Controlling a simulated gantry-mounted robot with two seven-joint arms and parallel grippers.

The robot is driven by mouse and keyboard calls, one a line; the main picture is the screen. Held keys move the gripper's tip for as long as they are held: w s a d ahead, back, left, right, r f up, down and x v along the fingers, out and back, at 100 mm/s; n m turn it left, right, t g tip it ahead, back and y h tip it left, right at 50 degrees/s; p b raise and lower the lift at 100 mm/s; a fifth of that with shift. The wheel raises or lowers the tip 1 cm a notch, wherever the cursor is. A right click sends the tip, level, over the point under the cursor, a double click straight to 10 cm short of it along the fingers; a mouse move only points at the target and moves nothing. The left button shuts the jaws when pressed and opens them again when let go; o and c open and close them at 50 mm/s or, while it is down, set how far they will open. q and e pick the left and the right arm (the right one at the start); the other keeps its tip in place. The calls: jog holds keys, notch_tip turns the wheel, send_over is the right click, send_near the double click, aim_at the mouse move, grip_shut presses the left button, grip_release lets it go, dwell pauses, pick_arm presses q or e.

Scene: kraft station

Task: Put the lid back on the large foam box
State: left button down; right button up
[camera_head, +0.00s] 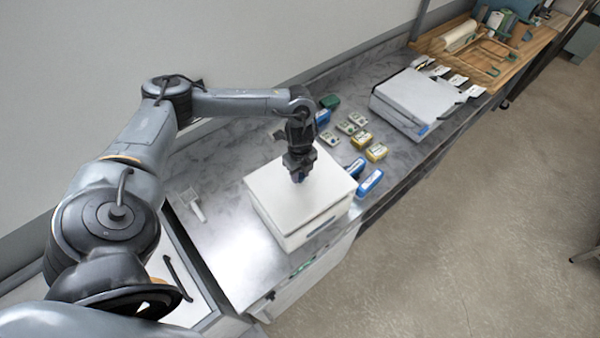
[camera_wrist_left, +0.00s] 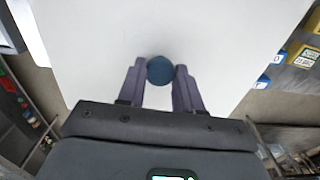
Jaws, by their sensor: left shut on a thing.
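The large white foam box (camera_head: 305,235) stands on the grey marbled counter. Its white lid (camera_head: 272,190) lies over the box top in the head view; I cannot tell whether it is fully seated. The lid fills most of the left wrist view (camera_wrist_left: 90,50). My left gripper (camera_head: 299,177) points down over the middle of the lid. Its two fingers (camera_wrist_left: 160,85) are shut on a round blue knob (camera_wrist_left: 160,70) on the lid. My right gripper is not in view.
Several blue and yellow packs (camera_head: 376,152) lie right of and behind the box. A flat grey-white case (camera_head: 415,103) stands farther back right. A small white tool (camera_head: 196,209) lies left of the box. A wooden board (camera_head: 480,55) with items is at the far end.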

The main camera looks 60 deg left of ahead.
pick_arm(q)
jog(key=shift+f+b, duration=1.4)
jog(key=shift+f, duration=0.2)
jog(key=shift+f+b, duration=0.3)
jog(key=shift+f, duration=0.6)
jog(key=shift+w, duration=0.1)
jog(key=shift+p, duration=0.4)
jog(key=shift+f+p, duration=0.1)
jog(key=shift+p, duration=0.2)
dwell(0.7)
dwell(0.5)
dwell(0.3)
